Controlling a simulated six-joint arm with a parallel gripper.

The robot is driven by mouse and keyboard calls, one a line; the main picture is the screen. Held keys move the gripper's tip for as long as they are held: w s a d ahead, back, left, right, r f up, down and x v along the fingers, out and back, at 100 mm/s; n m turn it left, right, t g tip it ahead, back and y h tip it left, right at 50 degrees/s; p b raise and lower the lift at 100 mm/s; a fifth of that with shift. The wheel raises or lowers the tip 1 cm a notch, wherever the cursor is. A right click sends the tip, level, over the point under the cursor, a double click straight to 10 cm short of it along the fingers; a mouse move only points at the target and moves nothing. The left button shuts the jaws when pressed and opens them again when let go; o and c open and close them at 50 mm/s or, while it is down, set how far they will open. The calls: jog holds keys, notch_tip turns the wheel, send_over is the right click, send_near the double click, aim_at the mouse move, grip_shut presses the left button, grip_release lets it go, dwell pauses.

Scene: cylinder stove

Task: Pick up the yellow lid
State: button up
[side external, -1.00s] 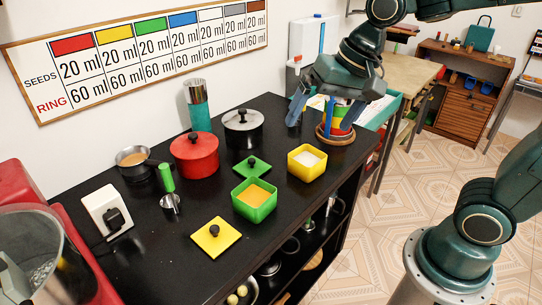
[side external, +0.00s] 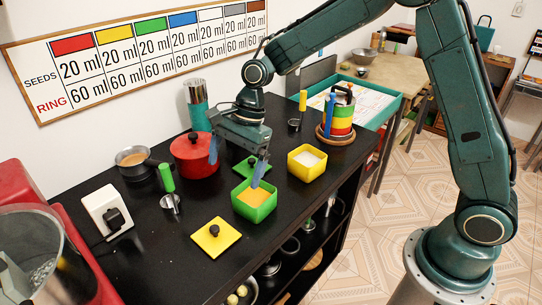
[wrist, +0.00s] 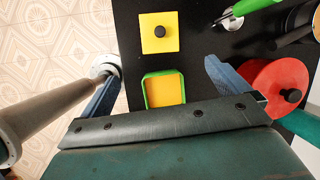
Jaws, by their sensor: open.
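The yellow lid (side external: 216,237) is a flat square with a dark round knob, lying on the black counter near its front edge. It also shows in the wrist view (wrist: 150,40), at the top and beyond my fingertips. My gripper (side external: 238,165) is open and empty above the counter, behind the lid and over the area of the green container (side external: 262,203). In the wrist view my gripper (wrist: 160,82) has its fingers wide apart, with the green container showing between them.
A red pot (side external: 193,158) stands left of my gripper. A green lid (side external: 250,167) lies partly hidden behind my gripper's finger. A yellow container (side external: 307,163) stands to the right. A green-handled scoop (side external: 170,200) lies left of the yellow lid.

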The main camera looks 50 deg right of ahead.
aim_at(217, 225)
jog(key=shift+m+g, duration=0.3)
jog(key=shift+m, duration=0.6)
jog(key=f, duration=0.1)
jog(key=w+a+f, duration=0.1)
jog(key=f, duration=0.1)
jog(key=shift+w+a+f, duration=0.2)
jog(key=shift+a+f, duration=0.1)
jog(key=shift+f, duration=0.05)
jog(key=shift+f, duration=0.15)
jog(key=x, duration=0.8)
jog(key=shift+a, duration=0.15)
jog(key=shift+f, duration=0.1)
jog(key=shift+s+x, duration=0.2)
jog(key=shift+x, duration=2.4)
